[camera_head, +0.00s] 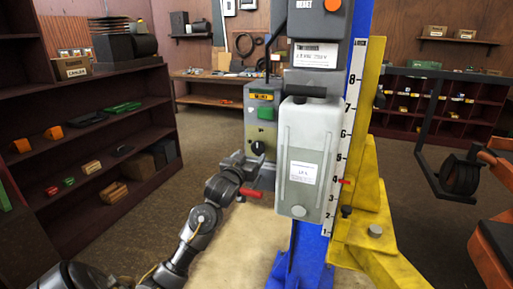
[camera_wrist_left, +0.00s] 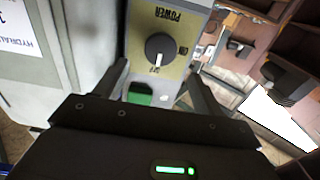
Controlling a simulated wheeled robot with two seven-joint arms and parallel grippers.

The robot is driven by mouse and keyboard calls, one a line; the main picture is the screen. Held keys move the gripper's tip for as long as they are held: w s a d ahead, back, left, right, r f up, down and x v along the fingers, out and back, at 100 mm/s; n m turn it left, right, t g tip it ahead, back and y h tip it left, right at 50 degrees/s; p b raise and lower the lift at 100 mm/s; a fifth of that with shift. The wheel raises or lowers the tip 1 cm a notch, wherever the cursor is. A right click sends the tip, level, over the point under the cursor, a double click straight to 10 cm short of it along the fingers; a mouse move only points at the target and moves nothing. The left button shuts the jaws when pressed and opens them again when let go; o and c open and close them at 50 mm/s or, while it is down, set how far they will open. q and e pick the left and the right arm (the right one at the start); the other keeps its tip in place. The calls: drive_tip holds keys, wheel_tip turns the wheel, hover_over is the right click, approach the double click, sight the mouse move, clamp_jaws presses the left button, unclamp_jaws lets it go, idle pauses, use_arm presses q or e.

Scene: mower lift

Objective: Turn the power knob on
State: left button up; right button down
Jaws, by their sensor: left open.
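The power knob (camera_wrist_left: 160,47) is a round black dial on the grey and yellow control panel (camera_head: 263,97). In the left wrist view it appears upside down, its white pointer line aimed at the OFF mark, with the ON mark to the right. In the head view the knob (camera_head: 257,147) sits low on the panel, just above my left gripper (camera_head: 247,161). My left gripper is open; in the left wrist view its fingers (camera_wrist_left: 160,80) stand apart on either side below the knob, and contact cannot be told. My right gripper is not in view.
A green button (camera_head: 265,113) sits above the knob. A red handle (camera_head: 250,192) shows below the gripper. The grey hydraulic tank (camera_head: 305,135) stands close right of the panel, beside the blue column (camera_head: 357,65) and yellow frame (camera_head: 370,175). Shelves (camera_head: 95,125) stand left, with open floor between.

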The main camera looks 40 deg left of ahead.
sight(257, 147)
use_arm(q)
drive_tip(key=p+x, duration=0.1)
drive_tip(key=x, duration=0.6)
drive_tip(key=shift+w+p, duration=0.15)
drive_tip(key=shift+p, duration=0.2)
drive_tip(key=shift+c, duration=0.4)
drive_tip(key=c, duration=0.9)
drive_tip(key=shift+o, duration=0.2)
